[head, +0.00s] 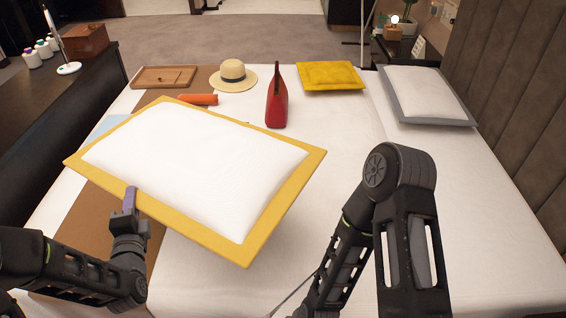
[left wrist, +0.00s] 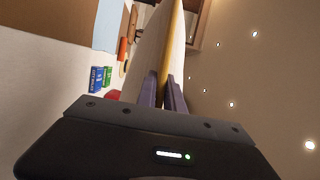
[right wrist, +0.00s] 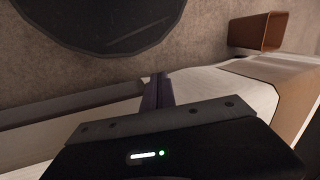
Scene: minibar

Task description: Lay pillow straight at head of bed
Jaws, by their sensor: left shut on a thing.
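A white pillow with a yellow border (head: 190,155) is held tilted above the bed (head: 450,220), on the left half of the head view. My left gripper (head: 130,200) is shut on its near yellow edge. The left wrist view shows the pillow's edge (left wrist: 172,45) between the two fingers (left wrist: 163,92). The headboard (head: 515,95) runs along the right side. A grey-edged white pillow (head: 422,92) lies flat beside it at the far end. My right gripper (right wrist: 158,90) has its fingers together and looks empty; in the head view its fingertips do not show.
A yellow cushion (head: 331,77), a red bag (head: 277,100), a straw hat (head: 233,76), an orange object (head: 198,99) and a wooden tray (head: 164,77) are on the far bed. The near right bed by the headboard is clear, apart from my right arm over it.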

